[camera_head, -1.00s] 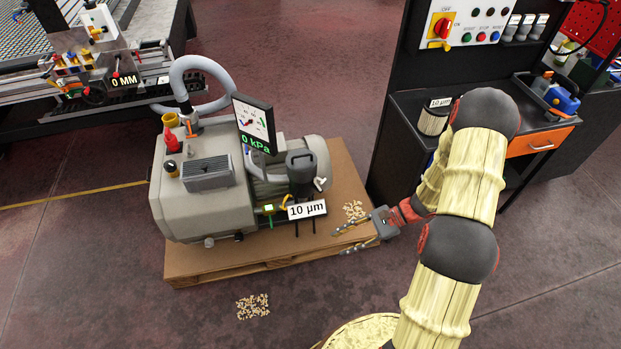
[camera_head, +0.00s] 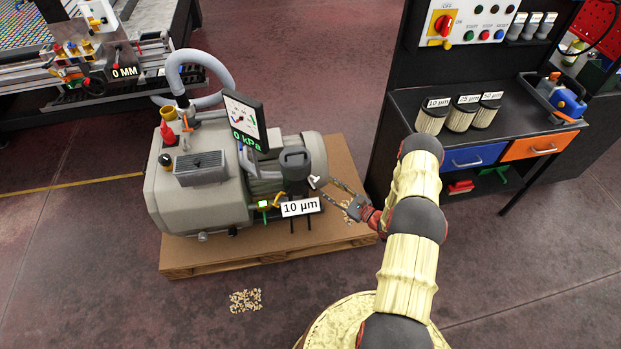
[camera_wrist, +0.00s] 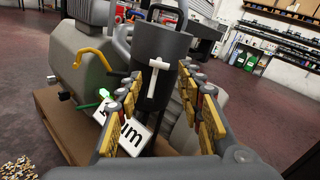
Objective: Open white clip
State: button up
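The white clip (camera_wrist: 159,75) is a T-shaped piece on the front of the dark cylindrical filter housing (camera_wrist: 155,48) in the wrist view. In the head view the clip (camera_head: 315,181) shows small on the right side of the housing (camera_head: 294,165). My gripper (camera_head: 328,189) is open and close to the clip, pointing at it from the right. In the wrist view my gripper (camera_wrist: 162,90) has one finger on each side of the clip, with a gap to both. I cannot tell whether the fingertips reach as deep as the clip.
A "10 µm" sign (camera_head: 300,207) hangs below the housing. A yellow handle (camera_wrist: 92,59) is to the left. The grey pump (camera_head: 200,190) stands on a pallet (camera_head: 225,262). Several filters (camera_head: 461,115) stand on the dark workbench at right. Chips (camera_head: 246,300) lie on the floor.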

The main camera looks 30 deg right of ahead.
aim_at(315, 179)
jog(key=shift+b+x, duration=0.85)
jog(key=shift+x, duration=3)
jog(key=shift+a+r, duration=0.1)
jog(key=c, duration=0.3)
grip_shut()
